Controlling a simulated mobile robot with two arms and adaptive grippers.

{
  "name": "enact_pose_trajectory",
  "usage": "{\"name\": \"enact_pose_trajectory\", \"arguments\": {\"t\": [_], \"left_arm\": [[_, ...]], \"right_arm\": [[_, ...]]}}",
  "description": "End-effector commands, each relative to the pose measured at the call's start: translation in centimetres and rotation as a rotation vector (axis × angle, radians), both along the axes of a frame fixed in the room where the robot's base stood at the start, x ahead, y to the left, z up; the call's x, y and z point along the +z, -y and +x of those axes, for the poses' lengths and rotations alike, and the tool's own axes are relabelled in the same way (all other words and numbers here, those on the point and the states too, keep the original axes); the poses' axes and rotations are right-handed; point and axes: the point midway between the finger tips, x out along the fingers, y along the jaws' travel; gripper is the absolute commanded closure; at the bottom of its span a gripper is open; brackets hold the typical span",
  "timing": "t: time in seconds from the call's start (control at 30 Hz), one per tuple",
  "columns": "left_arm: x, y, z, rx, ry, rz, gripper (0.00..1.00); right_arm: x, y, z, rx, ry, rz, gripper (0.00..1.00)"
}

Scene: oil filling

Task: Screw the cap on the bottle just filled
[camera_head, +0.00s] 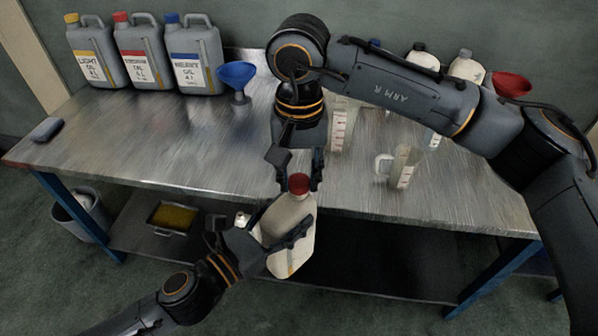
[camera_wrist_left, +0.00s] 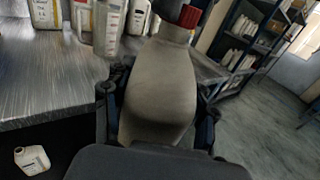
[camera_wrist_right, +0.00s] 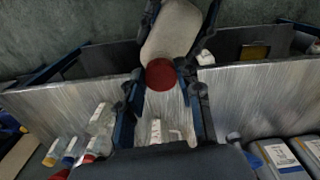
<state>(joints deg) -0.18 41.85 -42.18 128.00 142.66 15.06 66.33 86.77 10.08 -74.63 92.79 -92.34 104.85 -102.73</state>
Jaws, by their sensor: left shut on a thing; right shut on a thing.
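A cream bottle (camera_head: 290,232) with a red cap (camera_head: 299,184) is held in front of the table's front edge, slightly tilted. My left gripper (camera_head: 282,238) is shut around the bottle's body. The bottle (camera_wrist_left: 158,88) fills the middle of the left wrist view, with the red cap (camera_wrist_left: 190,16) at its top. My right gripper (camera_head: 298,176) reaches down from above and is shut on the red cap, which sits at the bottle's mouth. The cap (camera_wrist_right: 161,74) shows between the fingers in the right wrist view. How far it is threaded cannot be told.
The metal table (camera_head: 130,140) carries several grey oil jugs (camera_head: 140,52) at the back left and a blue funnel (camera_head: 237,76). Clear measuring jugs (camera_head: 403,166) stand right of centre, with a red funnel (camera_head: 511,85) behind. A tray (camera_head: 172,217) lies on the lower shelf.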

Motion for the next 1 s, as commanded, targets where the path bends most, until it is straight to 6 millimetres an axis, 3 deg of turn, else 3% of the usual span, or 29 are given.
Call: {"name": "enact_pose_trajectory", "arguments": {"t": [0.53,0.67,1.0], "left_arm": [[0.12,0.01,0.00,-0.001,0.002,-0.001,1.00],[0.11,0.01,0.00,-0.001,0.002,-0.001,1.00],[0.09,0.02,-0.01,-0.001,0.002,-0.001,1.00]], "right_arm": [[-0.75,-0.02,0.02,-0.065,0.000,0.000,0.74],[-0.72,-0.11,0.04,-0.289,0.001,-0.002,0.74],[-0.76,-0.40,0.22,-1.074,-0.004,-0.005,0.74]]}}
